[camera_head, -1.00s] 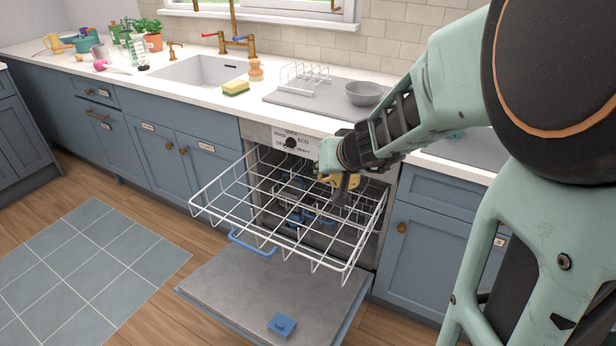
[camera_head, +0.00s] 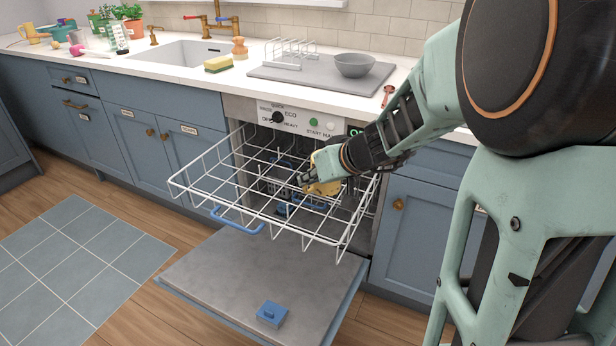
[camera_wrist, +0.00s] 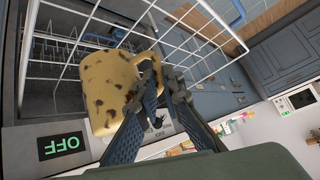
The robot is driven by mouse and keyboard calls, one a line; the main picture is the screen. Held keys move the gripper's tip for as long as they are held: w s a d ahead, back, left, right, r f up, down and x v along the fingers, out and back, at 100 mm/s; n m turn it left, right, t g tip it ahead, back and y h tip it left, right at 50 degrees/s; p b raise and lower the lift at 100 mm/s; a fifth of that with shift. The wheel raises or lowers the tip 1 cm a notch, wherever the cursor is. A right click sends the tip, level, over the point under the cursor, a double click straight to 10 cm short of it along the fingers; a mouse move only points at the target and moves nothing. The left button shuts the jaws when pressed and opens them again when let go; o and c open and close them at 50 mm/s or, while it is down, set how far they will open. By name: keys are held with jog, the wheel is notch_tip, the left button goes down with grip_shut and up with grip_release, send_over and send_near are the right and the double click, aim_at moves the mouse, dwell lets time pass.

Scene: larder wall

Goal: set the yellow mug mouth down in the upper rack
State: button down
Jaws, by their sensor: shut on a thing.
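The yellow mug (camera_wrist: 108,85), speckled with dark spots, is in my gripper; the wrist view shows the fingers (camera_wrist: 160,90) closed at its handle side. In the head view my gripper (camera_head: 312,183) is at the right part of the upper rack (camera_head: 222,172), with the mug (camera_head: 327,165) partly hidden by the fingers and wrist. The white wire upper rack is pulled out of the dishwasher. The wrist view shows rack wires (camera_wrist: 60,80) behind and around the mug. I cannot tell whether the mug touches the rack, nor clearly which way its mouth faces.
The dishwasher door (camera_head: 250,275) is folded down below the rack, with a blue detergent cup (camera_head: 272,313) on it. The left part of the rack looks empty. Above, the counter holds a grey bowl (camera_head: 355,65), a drying rack (camera_head: 290,50) and a sponge (camera_head: 218,64).

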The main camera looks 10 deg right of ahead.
aim_at(308, 194)
notch_tip(308, 194, down, 4)
jog(key=shift+f+b, duration=0.25)
jog(key=shift+b, duration=1)
notch_tip(308, 194, down, 4)
jog(key=b, duration=0.6)
jog(key=shift+f, duration=1.1)
jog(key=c, duration=2)
grip_release()
jog(key=v, duration=0.7)
jog(key=shift+s+d+r, duration=0.1)
jog(key=shift+s+r, duration=0.05)
